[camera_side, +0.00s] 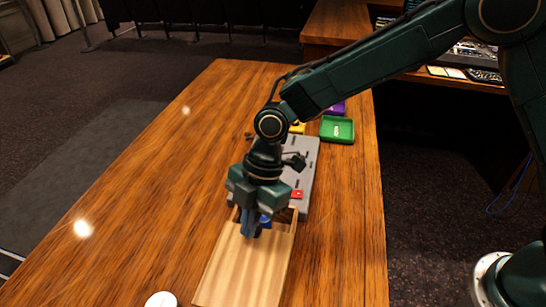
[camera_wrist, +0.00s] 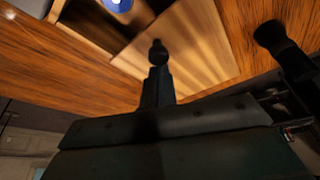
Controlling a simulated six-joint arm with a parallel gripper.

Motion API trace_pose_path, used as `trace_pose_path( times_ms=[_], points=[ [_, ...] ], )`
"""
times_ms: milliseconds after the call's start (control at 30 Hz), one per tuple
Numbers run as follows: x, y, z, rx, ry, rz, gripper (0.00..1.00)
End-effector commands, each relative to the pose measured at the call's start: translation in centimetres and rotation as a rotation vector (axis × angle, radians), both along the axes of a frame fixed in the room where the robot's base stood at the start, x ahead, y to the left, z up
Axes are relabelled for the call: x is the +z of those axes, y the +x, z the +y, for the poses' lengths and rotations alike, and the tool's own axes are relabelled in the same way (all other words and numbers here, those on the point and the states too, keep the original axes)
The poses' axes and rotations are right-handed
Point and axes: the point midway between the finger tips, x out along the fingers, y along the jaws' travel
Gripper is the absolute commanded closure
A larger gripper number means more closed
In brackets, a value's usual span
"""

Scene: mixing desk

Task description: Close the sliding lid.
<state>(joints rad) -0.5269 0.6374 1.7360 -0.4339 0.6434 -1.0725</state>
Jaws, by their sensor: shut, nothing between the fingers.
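A pale wooden box with a sliding lid (camera_side: 240,270) lies on the desk. The lid covers most of its near part, and a dark opening shows at the far end. In the wrist view, the lid (camera_wrist: 205,45) fills the upper middle, with the opening at upper left. A blue object (camera_wrist: 119,4) sits in the opening; it also shows in the side view (camera_side: 265,220), partly behind my fingers. My gripper (camera_side: 249,234) is shut and empty, pointing down at the lid near the opening. In the wrist view its dark fingertips (camera_wrist: 157,52) appear over the lid; contact is unclear.
A grey case (camera_side: 306,170) with a red piece (camera_side: 297,194) stands just beyond the box. A white round object (camera_side: 160,299) lies at front left. The desk's left side is clear.

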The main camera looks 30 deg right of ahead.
Motion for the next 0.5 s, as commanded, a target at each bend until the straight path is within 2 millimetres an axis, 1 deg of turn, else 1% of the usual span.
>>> trace_pose_path(
  times_ms=[33, 300, 400, 500],
  points=[
    [0.0, 0.9, -0.8, -0.004, 0.000, 0.000, 1.00],
    [0.0, 4.6, -4.5, -0.005, 0.000, 0.000, 1.00],
    [-0.1, 5.4, -5.5, -0.003, 0.000, 0.001, 1.00],
    [-0.1, 5.8, -5.9, -0.001, -0.001, 0.001, 1.00]
  ],
)
